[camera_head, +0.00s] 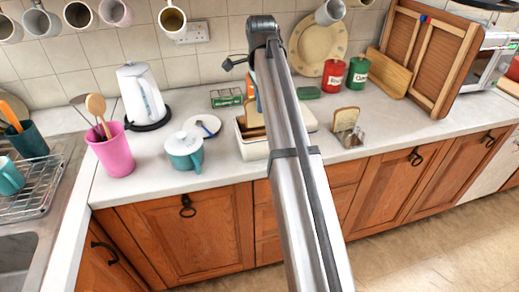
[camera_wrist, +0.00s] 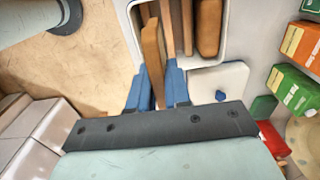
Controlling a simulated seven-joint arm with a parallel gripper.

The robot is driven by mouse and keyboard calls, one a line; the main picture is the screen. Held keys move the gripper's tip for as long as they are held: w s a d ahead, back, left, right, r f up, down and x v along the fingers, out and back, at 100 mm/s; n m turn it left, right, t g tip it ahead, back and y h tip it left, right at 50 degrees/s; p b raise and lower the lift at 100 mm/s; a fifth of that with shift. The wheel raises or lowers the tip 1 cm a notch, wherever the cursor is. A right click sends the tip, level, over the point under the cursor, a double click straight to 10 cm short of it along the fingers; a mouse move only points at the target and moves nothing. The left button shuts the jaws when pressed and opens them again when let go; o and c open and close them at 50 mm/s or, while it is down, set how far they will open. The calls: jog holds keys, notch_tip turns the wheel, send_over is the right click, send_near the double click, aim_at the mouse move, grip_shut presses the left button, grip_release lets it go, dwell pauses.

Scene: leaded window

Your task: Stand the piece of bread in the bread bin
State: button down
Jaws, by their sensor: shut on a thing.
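The piece of bread (camera_wrist: 152,48) is a brown-crusted slice, seen nearly edge-on in the wrist view. My gripper (camera_wrist: 157,84) is shut on it, with a blue finger on each side. The bread bin (camera_wrist: 128,14) has a pale rim, and the held slice reaches over its opening, beside other brown slices (camera_wrist: 208,26). How deep the held slice is, and whether it touches the bottom, I cannot tell. In the head view the cream bread bin (camera_head: 254,151) stands on the worktop, partly hidden behind my arm, which also hides most of my gripper.
A toast rack (camera_head: 352,138) with bread stands to the right of the bin. Green boxes (camera_head: 227,98) are behind. Red (camera_head: 333,76) and green canisters (camera_head: 357,73) stand near the wall.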

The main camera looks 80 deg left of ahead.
aim_at(259, 126)
jog(key=shift+s+f, duration=0.3)
jog(key=shift+f, duration=4.7)
jog(key=shift+f, duration=0.15)
jog(key=c, duration=1.1)
grip_release()
notch_tip(259, 126, up, 12)
jog(key=shift+r, duration=0.15)
